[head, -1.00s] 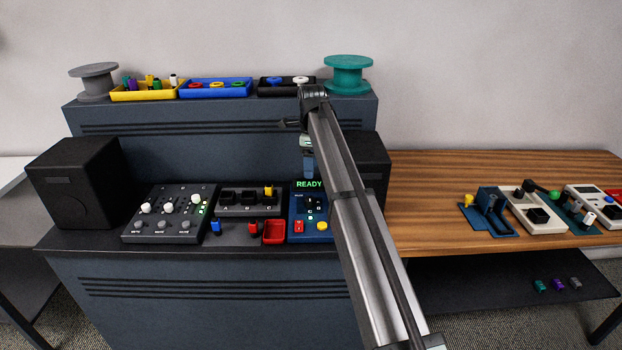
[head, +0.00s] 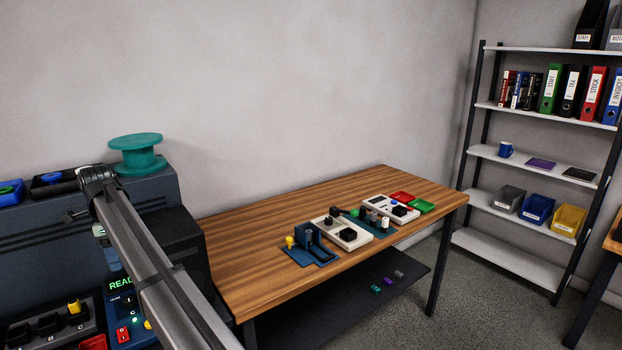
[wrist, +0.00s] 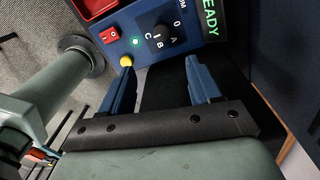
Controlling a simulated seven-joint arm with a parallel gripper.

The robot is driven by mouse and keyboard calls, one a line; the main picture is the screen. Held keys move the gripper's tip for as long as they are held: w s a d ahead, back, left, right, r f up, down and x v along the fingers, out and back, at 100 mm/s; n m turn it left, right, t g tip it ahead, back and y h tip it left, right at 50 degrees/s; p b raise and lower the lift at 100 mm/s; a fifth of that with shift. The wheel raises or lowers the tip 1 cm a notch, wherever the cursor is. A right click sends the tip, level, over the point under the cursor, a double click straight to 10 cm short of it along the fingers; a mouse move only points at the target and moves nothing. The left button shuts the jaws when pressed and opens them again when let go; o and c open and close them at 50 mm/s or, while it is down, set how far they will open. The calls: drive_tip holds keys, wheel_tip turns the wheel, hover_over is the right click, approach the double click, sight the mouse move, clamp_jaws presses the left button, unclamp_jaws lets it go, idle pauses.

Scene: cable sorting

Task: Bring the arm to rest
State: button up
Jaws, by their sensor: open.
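My arm (head: 152,265) reaches up from the bottom of the head view, in front of the right end of the dark console. My gripper (wrist: 158,75) shows in the wrist view with its two blue fingers apart and nothing between them. It hangs over the blue control panel (wrist: 130,40), which has a rotary knob (wrist: 162,38), a red switch (wrist: 110,35), a yellow button (wrist: 126,61) and a lit green lamp (wrist: 135,42). The green display (wrist: 212,18) reads "READY" in part. In the head view the gripper's fingers are mostly hidden behind the arm.
A teal spool (head: 137,155) stands on the console's upper shelf. A black box (head: 180,245) sits right of the arm. The wooden table (head: 240,255) holds several small devices. A shelf unit (head: 530,105) with binders and bins stands at the right. The table's back left is bare.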

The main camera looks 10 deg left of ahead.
drive_tip(key=s+d+f+g, duration=0.1)
drive_tip(key=s+d+f, duration=0.35)
drive_tip(key=d, duration=0.45)
drive_tip(key=s+d+f+g, duration=0.1)
drive_tip(key=s+d+f, duration=0.4)
drive_tip(key=d, duration=0.4)
drive_tip(key=w+d+f+n, duration=0.1)
drive_tip(key=w+d+f, duration=0.1)
drive_tip(key=d+f, duration=0.85)
drive_tip(key=w+d+f+n, duration=0.1)
drive_tip(key=w+d+f, duration=0.1)
drive_tip(key=d+f, duration=0.8)
drive_tip(key=s+d+f+n+g, duration=0.2)
drive_tip(key=d+f+n, duration=0.1)
drive_tip(key=d+f, duration=1.25)
drive_tip(key=s+d+f+n, duration=0.3)
drive_tip(key=s+d+f, duration=0.75)
drive_tip(key=d, duration=0.25)
drive_tip(key=s+d+f+n+g, duration=0.1)
drive_tip(key=s+d+f, duration=0.2)
drive_tip(key=s+d, duration=0.2)
drive_tip(key=s+d+f+n+g, duration=0.1)
drive_tip(key=s+d, duration=0.4)
drive_tip(key=s, duration=0.5)
wheel_tip(320, 180, down, 2)
drive_tip(key=shift+s+f+n, duration=0.2)
drive_tip(key=shift+n, duration=0.5)
